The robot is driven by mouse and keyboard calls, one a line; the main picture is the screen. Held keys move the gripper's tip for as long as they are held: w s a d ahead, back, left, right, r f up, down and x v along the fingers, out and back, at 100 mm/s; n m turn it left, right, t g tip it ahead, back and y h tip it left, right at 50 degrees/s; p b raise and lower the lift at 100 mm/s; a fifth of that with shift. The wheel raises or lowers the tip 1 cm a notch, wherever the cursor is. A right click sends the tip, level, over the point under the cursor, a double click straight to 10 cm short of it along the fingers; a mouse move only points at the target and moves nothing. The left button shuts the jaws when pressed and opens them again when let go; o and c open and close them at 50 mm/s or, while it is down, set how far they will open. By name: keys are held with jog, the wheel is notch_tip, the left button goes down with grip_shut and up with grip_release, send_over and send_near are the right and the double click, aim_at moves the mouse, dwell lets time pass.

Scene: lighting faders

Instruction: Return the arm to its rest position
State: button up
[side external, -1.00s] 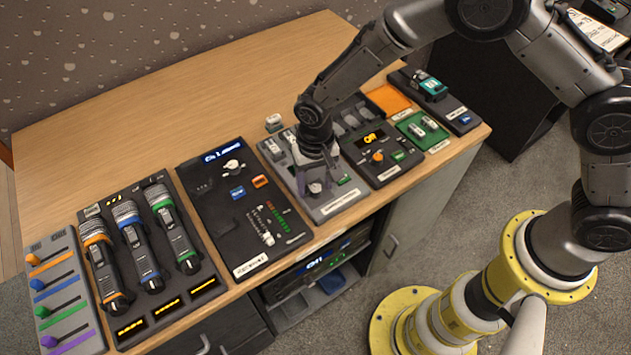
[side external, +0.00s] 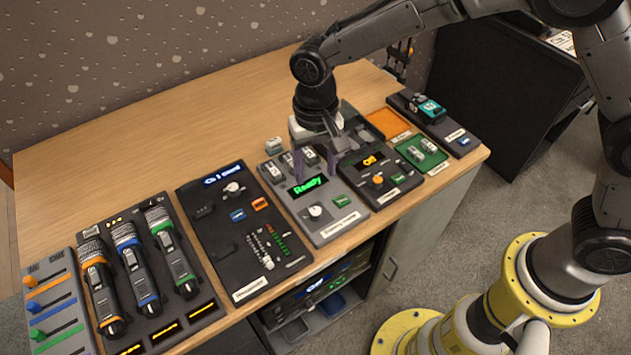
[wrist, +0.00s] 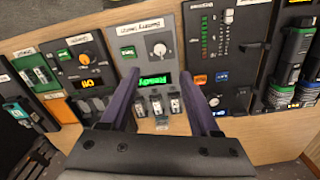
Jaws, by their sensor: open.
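My gripper (side external: 316,150) is open and empty, raised above the grey panel (side external: 333,229) with the green "Ready" display (side external: 307,186). In the wrist view its two purple-grey fingers (wrist: 162,110) stand wide apart, with the same display (wrist: 155,80) and several small grey switches (wrist: 158,104) between them. Nothing is held. The panel's round white knob (side external: 315,212) is in plain sight. My arm reaches over from the right, bent high above the desk.
On the wooden desk (side external: 120,165), a black mixer panel (side external: 215,215) and a microphone dock lie left of the grey panel. A fader panel (side external: 62,300) is at far left. A black panel with an orange display (side external: 369,161) and a green module (side external: 420,150) lie right. The desk's back is clear.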

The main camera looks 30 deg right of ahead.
jog(key=shift+r, duration=0.6)
jog(key=s+d+r+m+t+y, duration=0.1)
jog(key=s+d+r+m+t, duration=0.2)
jog(key=d+r, duration=1.25)
jog(key=s+d+r+n+t, duration=0.1)
jog(key=s+d+r, duration=0.15)
jog(key=s, duration=0.35)
jog(key=s+d+r+n+t, duration=0.1)
jog(key=s+d+r+t, duration=0.1)
jog(key=s+d, duration=0.3)
jog(key=s+f+n+h, duration=0.1)
jog(key=s+f+n, duration=0.3)
jog(key=s, duration=0.4)
jog(key=shift+s+f, duration=0.4)
jog(key=shift+f, duration=0.45)
